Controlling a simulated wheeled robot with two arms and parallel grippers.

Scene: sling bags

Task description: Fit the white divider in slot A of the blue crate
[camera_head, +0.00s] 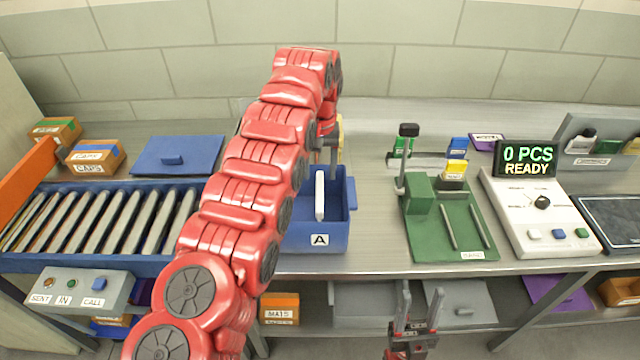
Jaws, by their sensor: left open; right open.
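The blue crate (318,238) stands on the bench, with a label "A" on its front wall; my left arm hides its left part. The white divider (320,195) stands upright inside the crate, roughly in line with the label. Whether it is seated in a slot cannot be told. My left gripper (327,150) is open, at the crate's back just above the divider's top, partly hidden by my arm. Whether it touches the divider is unclear. My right gripper (409,312) is open and empty, low in front of the bench edge.
A roller conveyor (100,225) and a blue lid (178,155) are at the left. A green fixture (448,225) with a post stands right of the crate, beside a white console (540,215) reading "0 PCS READY". Bare bench lies between crate and fixture.

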